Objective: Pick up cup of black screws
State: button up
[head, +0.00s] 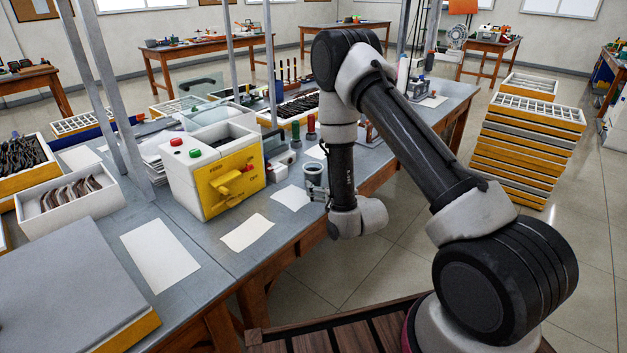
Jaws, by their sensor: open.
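A small grey cup (312,171) stands near the front edge of the grey workbench (208,240), to the right of the yellow-fronted machine. Its contents are too small to make out, so I cannot tell if it holds black screws. My gripper (317,192) is open, low over the bench edge, right at the cup. My wrist hides part of it. I cannot tell whether the fingers are around the cup or just beside it, or whether they touch it.
The white machine with a yellow front (232,180) stands left of the cup. White paper sheets (247,232) lie along the front of the bench. Red and green bottles (311,128) and a rack of dark parts (297,106) stand behind. Stacked trays (520,150) stand on the floor at right.

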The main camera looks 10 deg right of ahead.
aim_at(317, 180)
jog(key=x, duration=0.5)
jog(key=shift+w+f, duration=0.2)
jog(key=shift+w, duration=0.1)
jog(key=shift+c, duration=0.5)
jog(key=c, duration=1.2)
jog(key=shift+o, duration=0.2)
jog(key=shift+r, duration=0.15)
notch_tip(317, 180, up, 10)
